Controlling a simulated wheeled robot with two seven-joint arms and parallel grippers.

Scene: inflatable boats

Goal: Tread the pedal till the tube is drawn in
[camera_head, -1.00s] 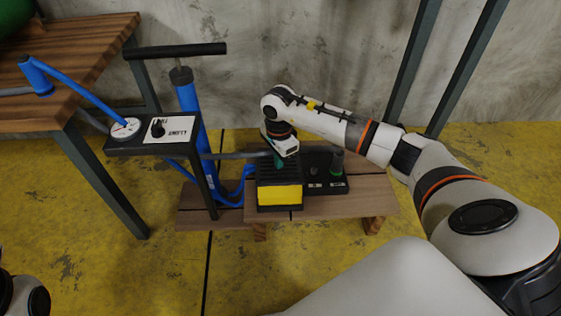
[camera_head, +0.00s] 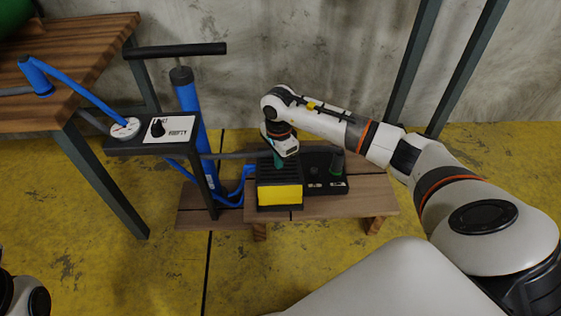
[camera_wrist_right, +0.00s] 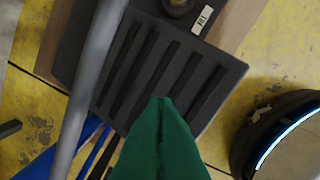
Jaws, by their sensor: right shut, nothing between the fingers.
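The pedal, a black ribbed block (camera_head: 277,172) with a yellow front, sits on a low wooden bench; its ribbed top (camera_wrist_right: 180,62) fills the middle of the right wrist view. My right gripper (camera_head: 279,161) is shut and empty, its green fingers (camera_wrist_right: 163,102) pointing down at the pedal top. I cannot tell whether they touch it. A green rounded thing (camera_head: 14,14), perhaps the tube, shows at the top left, mostly cut off. A dial gauge (camera_head: 125,128) and a black knob (camera_head: 157,128) beside an "EMPTY" label sit on a narrow panel. My left gripper is not in view.
A blue pump (camera_head: 192,105) with a black T-handle (camera_head: 175,51) stands left of the pedal. Blue and grey hoses run by it. A wooden table (camera_head: 80,60) is at the left. The low bench (camera_head: 345,205) has clear wood at its right.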

